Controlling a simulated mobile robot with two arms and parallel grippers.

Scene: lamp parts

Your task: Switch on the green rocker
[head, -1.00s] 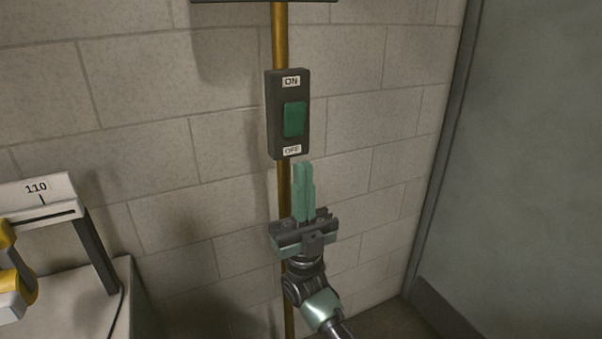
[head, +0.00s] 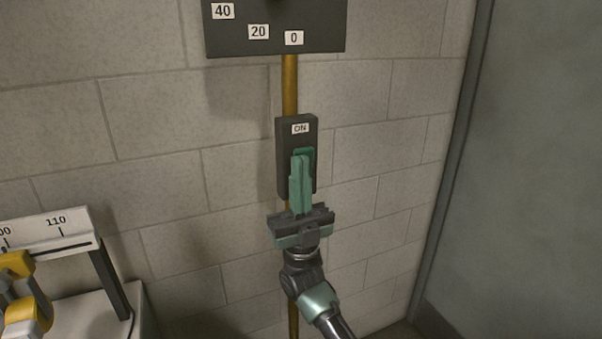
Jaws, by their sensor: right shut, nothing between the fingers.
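The green rocker (head: 309,153) is set in a dark switch box (head: 283,160) on a brass-coloured vertical pipe against the wall. A white ON label (head: 300,128) sits above the rocker. My right gripper (head: 300,158) is shut and empty, fingers pointing up in front of the rocker. It hides most of the rocker and the OFF label. Whether the fingertips touch the rocker I cannot tell.
A dark panel (head: 275,35) with labels 40, 20 and 0 is above the switch box. A grey door-like panel (head: 530,170) is at right.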

